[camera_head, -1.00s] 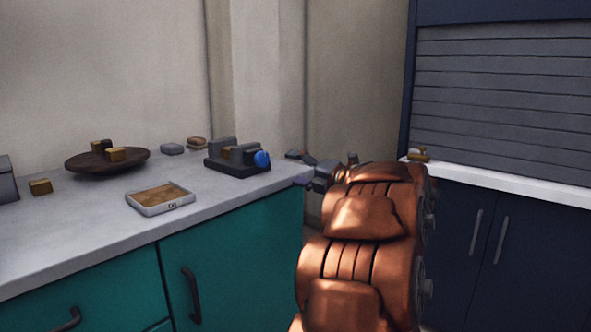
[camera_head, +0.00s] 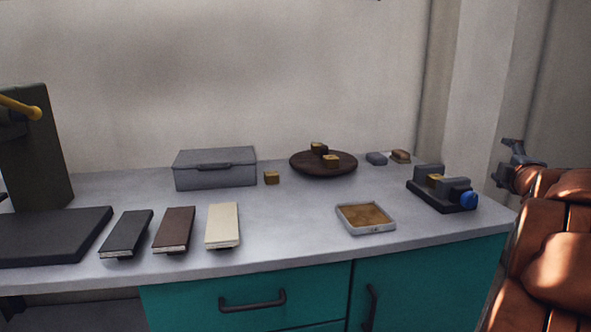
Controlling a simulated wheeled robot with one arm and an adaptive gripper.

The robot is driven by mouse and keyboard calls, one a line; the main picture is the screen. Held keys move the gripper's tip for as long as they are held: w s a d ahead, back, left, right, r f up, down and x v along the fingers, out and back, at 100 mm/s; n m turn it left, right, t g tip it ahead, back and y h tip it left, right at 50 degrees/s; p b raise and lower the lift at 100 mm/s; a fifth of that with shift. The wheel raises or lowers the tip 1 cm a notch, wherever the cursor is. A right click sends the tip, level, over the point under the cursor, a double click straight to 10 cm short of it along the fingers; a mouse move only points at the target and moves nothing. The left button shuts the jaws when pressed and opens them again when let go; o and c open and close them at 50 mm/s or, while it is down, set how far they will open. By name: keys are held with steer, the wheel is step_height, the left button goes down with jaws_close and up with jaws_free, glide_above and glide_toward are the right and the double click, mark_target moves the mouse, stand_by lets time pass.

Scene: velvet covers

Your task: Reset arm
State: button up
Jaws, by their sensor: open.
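My arm, in copper-coloured segments, stands at the right edge of the head view. My gripper (camera_head: 512,158) is at its upper end, grey, open and with nothing visible in it. It is to the right of the counter's right end, apart from the objects there. Part of the arm is cut off by the picture's edge.
The grey counter (camera_head: 290,222) bears a dark vise with a blue knob (camera_head: 468,200) nearest my arm, a shallow tray (camera_head: 348,228), a round dark dish (camera_head: 300,166), a grey lidded box (camera_head: 215,172), three flat covered blocks (camera_head: 174,230) and a dark press (camera_head: 35,160).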

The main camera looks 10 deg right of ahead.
steer(key=s+a+m+g+y+p, duration=0.2)
steer(key=s+a+m+g+p, duration=0.35)
steer(key=a+p, duration=0.55)
steer(key=s+a+m+g+y+p, duration=0.1)
steer(key=s+a+m+g+p, duration=0.45)
steer(key=a+p, duration=0.55)
steer(key=s+a+g+y+p, duration=0.5)
steer(key=s+a+g+p, duration=0.1)
steer(key=s+a, duration=1.4)
steer(key=shift+a+r+m, duration=0.2)
steer(key=shift+a+m, duration=0.1)
steer(key=shift+a, duration=0.3)
